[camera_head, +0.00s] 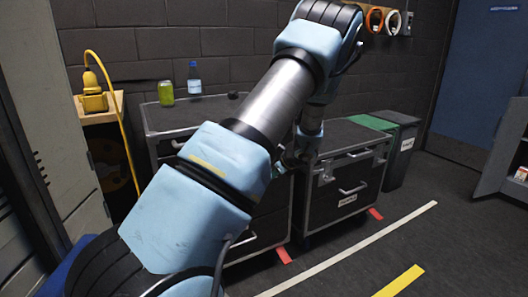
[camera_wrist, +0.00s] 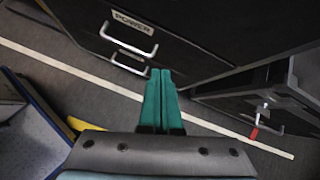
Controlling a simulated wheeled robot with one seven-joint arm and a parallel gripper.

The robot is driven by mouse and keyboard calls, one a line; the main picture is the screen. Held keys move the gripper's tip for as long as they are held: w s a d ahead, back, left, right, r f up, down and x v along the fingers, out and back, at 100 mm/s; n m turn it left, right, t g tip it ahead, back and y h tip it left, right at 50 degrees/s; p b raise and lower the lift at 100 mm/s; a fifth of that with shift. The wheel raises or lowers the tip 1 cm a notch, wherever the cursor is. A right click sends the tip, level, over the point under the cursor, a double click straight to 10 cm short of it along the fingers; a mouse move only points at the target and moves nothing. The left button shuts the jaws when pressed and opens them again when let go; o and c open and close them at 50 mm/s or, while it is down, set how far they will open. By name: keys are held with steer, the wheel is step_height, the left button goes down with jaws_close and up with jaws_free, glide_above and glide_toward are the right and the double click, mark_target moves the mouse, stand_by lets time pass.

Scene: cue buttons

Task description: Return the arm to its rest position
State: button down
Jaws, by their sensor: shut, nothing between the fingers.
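My arm stretches from the bottom left up across the middle of the head view, bends at the top, and comes down again in front of the black cases. My gripper (camera_wrist: 160,75) shows in the wrist view as two green fingers pressed together with nothing between them. It points toward the front of a black drawer case (camera_wrist: 215,35) with a POWER label and silver handles. In the head view the gripper end is mostly hidden behind my arm.
A green can (camera_head: 166,93), a blue bottle (camera_head: 194,78) and a small dark round thing (camera_head: 233,95) stand on the left case top (camera_head: 180,118). Another black case (camera_head: 345,185) stands to the right. A yellow device (camera_head: 93,100) is at left. Floor at right is open.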

steer(key=s+a+r+n+g+p, duration=0.2)
steer(key=s+a+r+n+g, duration=0.1)
steer(key=s+a+r+n, duration=0.4)
steer(key=s+a+r+n+g+h+p, duration=0.1)
steer(key=s+a+r+n+p, duration=0.1)
steer(key=s+r+n, duration=0.2)
steer(key=s+a+r+n+h+p, duration=0.2)
steer(key=s+r+n, duration=0.3)
steer(key=s+n, duration=0.3)
steer(key=s+a+r+n+g+h+p, duration=0.1)
steer(key=s+a+r+n+p, duration=0.1)
steer(key=s+n, duration=0.4)
steer(key=s+a+r, duration=0.1)
steer(key=s+r, duration=0.1)
steer(key=s, duration=0.3)
steer(key=shift+r+n+g+h, duration=0.3)
steer(key=shift+r, duration=0.1)
